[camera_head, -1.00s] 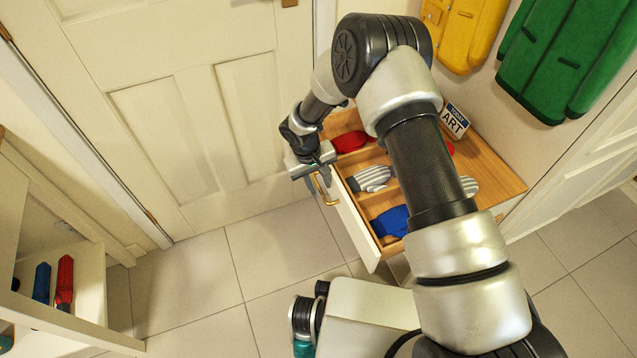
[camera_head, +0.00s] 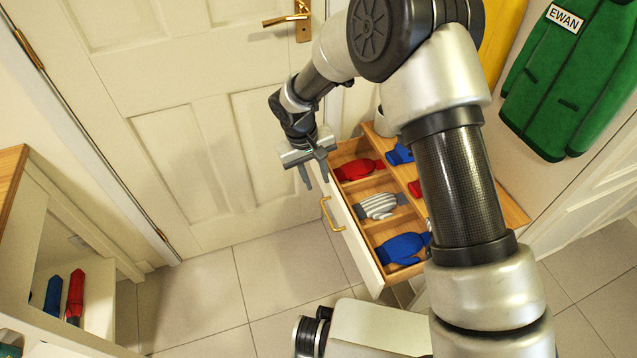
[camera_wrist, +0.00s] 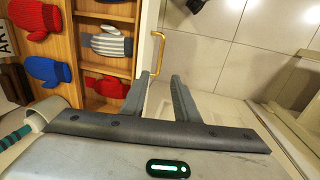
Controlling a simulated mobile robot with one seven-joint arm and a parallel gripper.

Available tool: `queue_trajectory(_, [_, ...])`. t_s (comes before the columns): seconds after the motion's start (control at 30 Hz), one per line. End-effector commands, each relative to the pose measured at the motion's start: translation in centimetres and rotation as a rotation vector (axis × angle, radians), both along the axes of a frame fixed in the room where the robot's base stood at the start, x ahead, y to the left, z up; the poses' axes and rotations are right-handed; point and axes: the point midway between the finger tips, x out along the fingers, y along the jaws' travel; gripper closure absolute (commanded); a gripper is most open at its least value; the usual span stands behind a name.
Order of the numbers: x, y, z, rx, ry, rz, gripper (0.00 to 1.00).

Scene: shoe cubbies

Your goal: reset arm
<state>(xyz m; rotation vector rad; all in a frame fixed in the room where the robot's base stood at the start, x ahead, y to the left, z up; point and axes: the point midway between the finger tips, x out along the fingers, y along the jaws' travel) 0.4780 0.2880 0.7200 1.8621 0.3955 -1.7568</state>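My gripper (camera_head: 313,178) is open and empty, beside the drawer front and above its brass handle (camera_head: 331,214). In the wrist view my two gripper fingers (camera_wrist: 161,88) are apart with nothing between them, and the brass handle (camera_wrist: 157,50) lies beyond their tips. The white-fronted drawer (camera_head: 352,238) stands open. Its wooden compartments hold a red glove (camera_head: 357,170), a grey striped glove (camera_head: 380,206) and a blue glove (camera_head: 401,248). My arm hides part of the drawer's right side.
A white panelled door (camera_head: 185,140) is behind my gripper. A green garment labelled EWAN (camera_head: 570,85) hangs at the upper right. A cubby (camera_head: 97,300) with blue and red items stands at left. The tiled floor (camera_head: 200,295) between is clear.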

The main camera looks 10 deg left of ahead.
Motion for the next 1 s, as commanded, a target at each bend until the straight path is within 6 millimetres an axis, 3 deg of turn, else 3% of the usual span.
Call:
queue_trajectory(0.63, [0.1,-0.2,0.9,0.003,-0.006,-0.005,0.72])
queue_trajectory(0.77, [0.8,-2.1,4.3,0.011,-0.031,-0.033,0.72])
queue_trajectory(1.0, [0.7,-9.2,14.8,0.043,-0.108,-0.135,0.72])
